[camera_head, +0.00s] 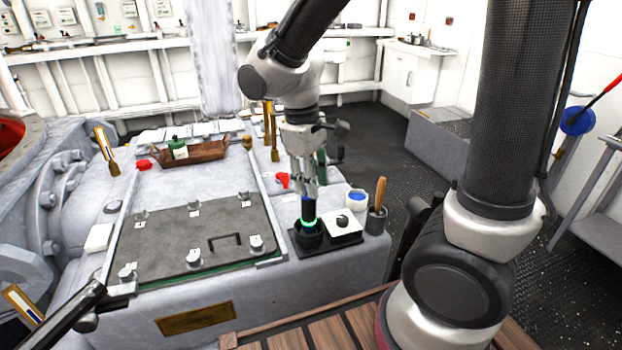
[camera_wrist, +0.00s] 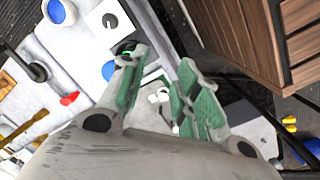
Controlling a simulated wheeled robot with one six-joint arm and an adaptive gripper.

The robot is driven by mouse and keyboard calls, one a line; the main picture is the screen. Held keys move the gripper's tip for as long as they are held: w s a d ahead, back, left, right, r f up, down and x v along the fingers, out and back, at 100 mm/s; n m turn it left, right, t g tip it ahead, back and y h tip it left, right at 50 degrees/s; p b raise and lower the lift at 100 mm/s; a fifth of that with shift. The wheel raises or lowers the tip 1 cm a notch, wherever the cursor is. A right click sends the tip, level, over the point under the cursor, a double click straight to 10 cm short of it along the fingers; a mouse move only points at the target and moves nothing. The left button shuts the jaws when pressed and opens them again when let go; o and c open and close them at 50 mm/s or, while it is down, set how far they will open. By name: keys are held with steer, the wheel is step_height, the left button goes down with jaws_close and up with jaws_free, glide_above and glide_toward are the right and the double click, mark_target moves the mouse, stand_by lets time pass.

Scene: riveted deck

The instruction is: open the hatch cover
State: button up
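The hatch cover (camera_head: 165,238) is a flat dark grey plate lying on the light grey housing at left. A dark bar handle (camera_head: 225,241) stands near its right front edge. Several metal clamps (camera_head: 193,257) sit along its front and back edges. The cover lies flat in its frame. My gripper (camera_head: 308,190) points down, to the right of the cover, above a dark cylinder with a glowing green ring (camera_head: 308,222). In the wrist view my gripper (camera_wrist: 159,64) has its two green-padded fingers apart, with nothing clearly held between them. Contact with the cylinder cannot be told.
A black tray (camera_head: 325,250) holds the cylinder and a white block with a black knob (camera_head: 342,222). A blue-filled pot (camera_head: 356,201) and a cup with a wooden-handled tool (camera_head: 377,218) stand to the right. A wooden tray (camera_head: 205,152) with a green bottle lies behind the cover.

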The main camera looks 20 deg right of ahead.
steer(key=s+d+r+m+t+y, duration=0.1)
steer(key=s+d+r+m+t, duration=0.1)
steer(key=s+d+r+m, duration=0.35)
steer(key=s+d+r+m+t, duration=0.3)
steer(key=s+d+r, duration=0.35)
steer(key=d, duration=0.45)
steer(key=n+g, duration=0.3)
steer(key=n, duration=1.5)
glide_toward(224, 235)
steer(key=f, duration=0.5)
steer(key=w+f, duration=0.1)
steer(key=f, duration=0.2)
steer(key=shift+w+d, duration=0.15)
steer(key=shift+d, duration=0.05)
